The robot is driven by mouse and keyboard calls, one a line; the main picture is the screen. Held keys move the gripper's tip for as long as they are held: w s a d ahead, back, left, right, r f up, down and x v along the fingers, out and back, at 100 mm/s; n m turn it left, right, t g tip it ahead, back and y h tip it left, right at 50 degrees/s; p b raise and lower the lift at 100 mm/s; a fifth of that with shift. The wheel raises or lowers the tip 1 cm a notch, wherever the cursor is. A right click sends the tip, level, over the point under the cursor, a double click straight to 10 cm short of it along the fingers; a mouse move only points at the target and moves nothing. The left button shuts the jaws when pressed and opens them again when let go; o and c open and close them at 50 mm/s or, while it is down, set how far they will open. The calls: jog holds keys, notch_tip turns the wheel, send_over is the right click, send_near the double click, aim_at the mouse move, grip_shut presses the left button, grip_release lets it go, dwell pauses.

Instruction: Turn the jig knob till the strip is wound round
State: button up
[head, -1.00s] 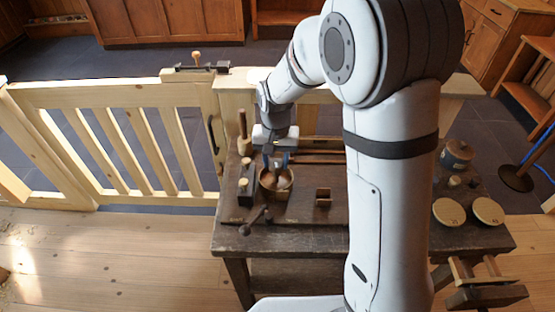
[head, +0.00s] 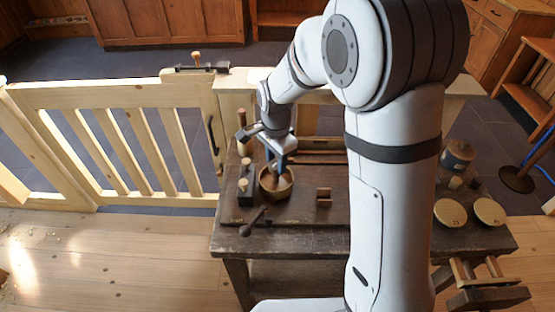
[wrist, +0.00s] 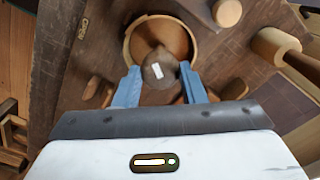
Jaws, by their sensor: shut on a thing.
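The jig knob (wrist: 158,73) is a dark round top with a white mark, between my blue fingertips in the wrist view. My gripper (wrist: 160,68) is shut on it; in the head view my gripper (head: 278,165) reaches down onto the jig. The strip (wrist: 131,43) is a thin pale wooden band curved round the jig beyond the knob. It also shows as a round ring in the head view (head: 290,187). The knob and fingers hide its near side in the wrist view, so I cannot tell whether its ends meet.
The jig stands on a dark workbench (head: 300,237). A dark block with pale knobs (head: 245,196) is close on its left, a lever (head: 253,222) in front and a small brown holder (head: 323,197) to its right. Pale discs (head: 449,212) lie at the bench's right.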

jog(key=shift+m, duration=0.6)
jog(key=o, duration=1)
notch_tip(320, 180, up, 8)
jog(key=shift+f, duration=0.1)
dwell(0.3)
jog(key=s+d+r+n+t+p, duration=0.1)
jog(key=s+d+r+n, duration=0.2)
jog(key=s+d+n, duration=0.3)
jog(key=s+d+r+n+t+p, duration=0.1)
jog(key=s+d+r+n, duration=0.2)
jog(key=s, duration=1)
jog(key=d+n, duration=0.3)
jog(key=d, duration=0.2)
jog(key=shift+d+r+t, duration=0.2)
jog(key=shift+d+t, duration=0.05)
jog(key=shift+t, duration=0.05)
